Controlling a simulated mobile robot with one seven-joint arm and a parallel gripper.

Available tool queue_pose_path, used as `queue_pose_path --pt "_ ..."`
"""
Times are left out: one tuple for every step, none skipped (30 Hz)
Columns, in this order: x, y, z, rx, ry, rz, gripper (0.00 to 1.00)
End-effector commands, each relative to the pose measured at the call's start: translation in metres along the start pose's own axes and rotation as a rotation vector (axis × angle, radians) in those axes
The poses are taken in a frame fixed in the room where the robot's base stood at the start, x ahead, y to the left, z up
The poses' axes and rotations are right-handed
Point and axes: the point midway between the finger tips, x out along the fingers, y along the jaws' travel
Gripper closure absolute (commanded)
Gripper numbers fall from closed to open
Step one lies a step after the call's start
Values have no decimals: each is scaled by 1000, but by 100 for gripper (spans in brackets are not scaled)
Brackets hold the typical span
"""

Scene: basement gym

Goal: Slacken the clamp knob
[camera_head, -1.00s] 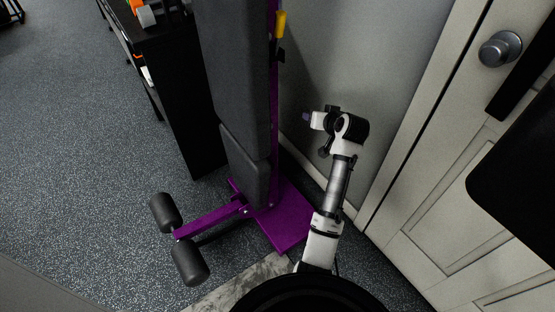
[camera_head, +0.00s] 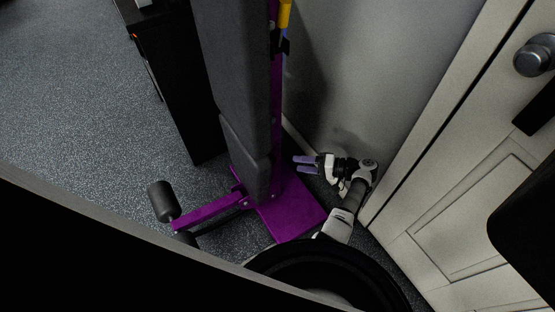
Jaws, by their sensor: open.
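The purple stand of the gym bench (camera_head: 277,110) rises behind a dark grey pad. A small black part (camera_head: 281,44) sits on its post near the top, just below a yellow grip (camera_head: 285,13). I cannot tell for sure which of these is the clamp knob. My gripper (camera_head: 304,164) is open and empty, with two purple-tipped fingers pointing left. It is to the right of the post, well below the black part in the picture, apart from both.
A grey wall (camera_head: 365,75) and a white door (camera_head: 455,200) stand close on the right. A black cabinet (camera_head: 180,90) is left of the bench. A dark edge covers the lower left.

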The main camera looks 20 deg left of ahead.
Motion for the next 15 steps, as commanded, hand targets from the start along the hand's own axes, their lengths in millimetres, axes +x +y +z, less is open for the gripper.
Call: queue_pose_path --pt "13 -2 1 1 -6 -1 36" --pt "19 -1 1 1 -5 0 36" --pt "28 -2 1 1 -6 -1 36" --pt "35 -2 1 1 -5 0 36" --pt "41 -2 1 1 -6 0 36" --pt "49 -1 1 1 -5 0 36" --pt "54 -1 1 1 -5 1 36" --pt "60 -1 1 1 -4 1 36" --pt "66 -1 1 1 -4 1 36" --pt "70 -1 1 1 -3 1 36" --pt "74 -1 0 1 -2 1 36" --pt "79 -1 0 1 -3 0 36" --pt "82 0 0 1 -3 0 36" --pt "84 0 0 1 -2 1 36" --pt "87 0 0 1 -1 2 36"
